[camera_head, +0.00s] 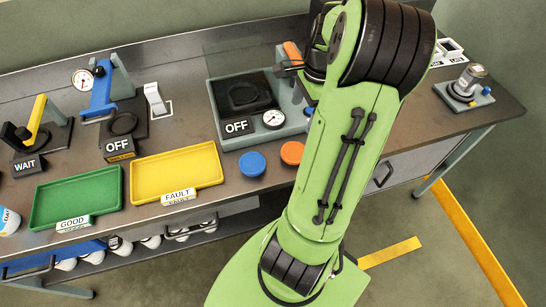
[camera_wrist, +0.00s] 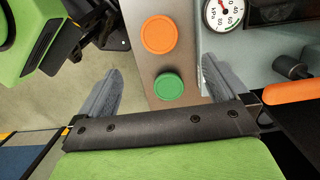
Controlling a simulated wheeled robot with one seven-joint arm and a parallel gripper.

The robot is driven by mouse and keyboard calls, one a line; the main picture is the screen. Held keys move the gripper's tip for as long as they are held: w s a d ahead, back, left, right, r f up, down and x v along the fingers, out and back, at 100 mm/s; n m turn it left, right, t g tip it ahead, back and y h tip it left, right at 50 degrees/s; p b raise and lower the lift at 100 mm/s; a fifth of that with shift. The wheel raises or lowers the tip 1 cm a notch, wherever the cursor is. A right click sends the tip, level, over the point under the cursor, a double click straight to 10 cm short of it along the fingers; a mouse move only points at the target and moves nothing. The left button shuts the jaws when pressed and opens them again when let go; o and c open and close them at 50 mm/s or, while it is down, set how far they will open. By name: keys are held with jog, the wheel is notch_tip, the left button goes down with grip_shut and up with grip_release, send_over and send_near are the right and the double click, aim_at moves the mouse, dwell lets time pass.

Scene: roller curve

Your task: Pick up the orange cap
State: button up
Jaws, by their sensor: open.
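The orange cap (camera_head: 292,153) lies flat on the grey bench, just left of my green arm in the head view. In the wrist view the orange cap (camera_wrist: 159,34) is beyond my fingertips, roughly centred between them. My gripper (camera_wrist: 161,66) is open, with its two grey fingers wide apart and nothing held. A green cap (camera_wrist: 168,86) lies on the bench between the fingers in the wrist view. My gripper cannot be made out clearly in the head view, and the green cap is hidden there.
A blue cap (camera_head: 252,163) lies left of the orange one. A grey test station with a gauge (camera_head: 273,119) stands close behind. A yellow FAULT tray (camera_head: 177,173) and a green GOOD tray (camera_head: 78,200) lie to the left. The bench's front edge is near the caps.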

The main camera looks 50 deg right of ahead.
aim_at(294, 151)
jog(key=f+b, duration=0.1)
jog(key=f, duration=0.4)
jog(key=a+f+b, duration=0.1)
jog(key=f, duration=0.9)
jog(key=shift+w+a+f+b, duration=0.15)
jog(key=shift+w+a+b, duration=0.15)
jog(key=shift+b, duration=0.1)
jog(key=c, duration=0.8)
